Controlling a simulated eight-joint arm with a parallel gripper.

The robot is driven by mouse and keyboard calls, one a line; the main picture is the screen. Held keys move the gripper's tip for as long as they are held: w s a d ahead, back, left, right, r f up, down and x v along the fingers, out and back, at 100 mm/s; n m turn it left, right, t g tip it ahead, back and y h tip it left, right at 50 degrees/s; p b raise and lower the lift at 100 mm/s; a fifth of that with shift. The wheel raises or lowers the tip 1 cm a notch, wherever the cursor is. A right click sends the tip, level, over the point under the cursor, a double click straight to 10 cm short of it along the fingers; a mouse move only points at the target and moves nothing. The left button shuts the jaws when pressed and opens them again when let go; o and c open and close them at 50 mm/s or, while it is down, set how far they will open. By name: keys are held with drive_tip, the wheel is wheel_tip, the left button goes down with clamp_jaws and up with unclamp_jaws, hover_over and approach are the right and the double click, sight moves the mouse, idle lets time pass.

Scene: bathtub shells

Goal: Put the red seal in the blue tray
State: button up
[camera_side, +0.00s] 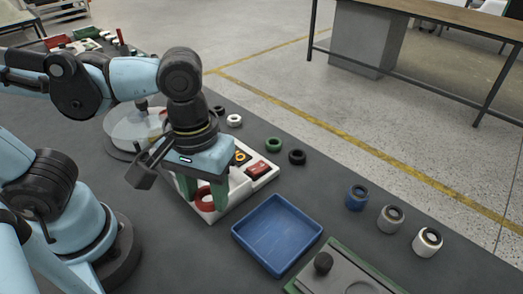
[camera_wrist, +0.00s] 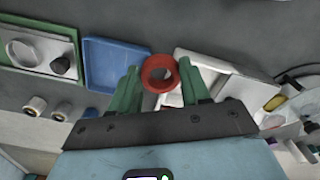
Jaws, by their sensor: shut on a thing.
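The red seal (camera_side: 206,204) is a thick ring. My gripper (camera_side: 205,199), with green fingers, is shut on it above the near part of the white compartment tray in the side view. In the wrist view the red seal (camera_wrist: 160,59) shows between the two green fingertips of my gripper (camera_wrist: 160,77), with its hole facing the camera. The blue tray (camera_side: 277,236) is square, shallow and empty, to the right of my gripper. In the wrist view the blue tray (camera_wrist: 117,60) lies left of the seal. The exact height of the seal is hard to tell.
The white tray (camera_side: 233,209) holds a red block (camera_side: 258,170) and other parts. Green (camera_side: 274,145), black (camera_side: 297,157) and white (camera_side: 234,120) rings lie behind it. Several capped cylinders (camera_side: 390,218) stand at right. A green-edged fixture (camera_side: 340,272) with a black knob is beside the blue tray.

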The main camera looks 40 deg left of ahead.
drive_tip(key=s+d, duration=0.2)
drive_tip(key=d, duration=0.9)
hover_over(276, 237)
wheel_tip(276, 237, down, 7)
drive_tip(key=shift+f, duration=2.1)
drive_tip(key=shift+f, duration=0.15)
drive_tip(key=o, duration=1.1)
